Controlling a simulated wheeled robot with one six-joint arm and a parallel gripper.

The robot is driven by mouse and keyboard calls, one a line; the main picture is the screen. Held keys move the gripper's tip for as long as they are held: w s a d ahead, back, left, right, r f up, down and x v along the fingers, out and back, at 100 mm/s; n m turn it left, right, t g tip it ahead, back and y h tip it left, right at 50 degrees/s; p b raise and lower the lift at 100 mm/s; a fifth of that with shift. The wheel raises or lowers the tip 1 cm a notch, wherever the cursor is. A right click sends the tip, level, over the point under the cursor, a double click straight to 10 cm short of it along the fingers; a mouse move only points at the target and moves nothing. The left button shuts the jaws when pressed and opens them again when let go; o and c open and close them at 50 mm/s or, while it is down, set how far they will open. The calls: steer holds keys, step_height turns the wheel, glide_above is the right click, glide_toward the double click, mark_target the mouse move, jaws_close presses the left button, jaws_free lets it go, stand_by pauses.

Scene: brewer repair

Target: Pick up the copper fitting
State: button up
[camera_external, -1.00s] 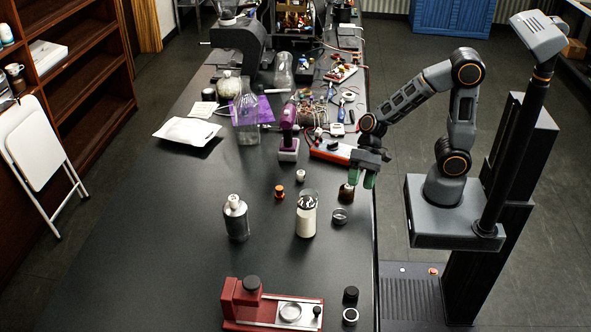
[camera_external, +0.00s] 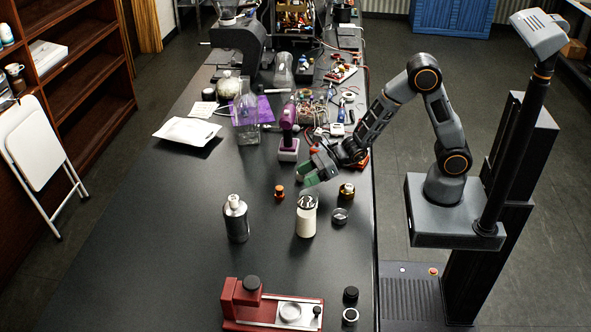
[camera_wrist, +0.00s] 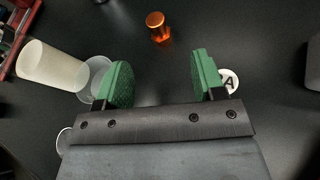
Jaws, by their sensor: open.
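The copper fitting (camera_external: 279,192) is a small orange-copper cylinder standing on the dark table, left of the cream canister in the external view. In the wrist view the copper fitting (camera_wrist: 157,28) shows at the top, roughly in line with the gap between the fingers and apart from them. My gripper (camera_external: 313,172) is open above the table, to the right of and behind the fitting in the external view. In the wrist view my gripper (camera_wrist: 160,78) has two green finger pads spread wide with nothing between them.
A cream canister (camera_external: 306,222) stands near my gripper. A grey bottle (camera_external: 236,220) stands left of it, with a brass piece (camera_external: 347,190) and a small round dish (camera_external: 339,216) to its right. A purple-and-white device (camera_external: 288,150) stands behind. The front-left table is clear.

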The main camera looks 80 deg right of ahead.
mark_target(282, 188)
steer(key=x, duration=0.5)
steer(key=shift+p, duration=0.35)
steer(key=p+x, duration=0.2)
steer(key=x, duration=0.2)
steer(key=shift+w+a+r, duration=0.1)
steer(key=shift+a+r, duration=0.05)
steer(key=shift+w+a+f, duration=0.2)
steer(key=shift+w+f, duration=0.1)
steer(key=shift+w, duration=0.15)
steer(key=c, duration=1)
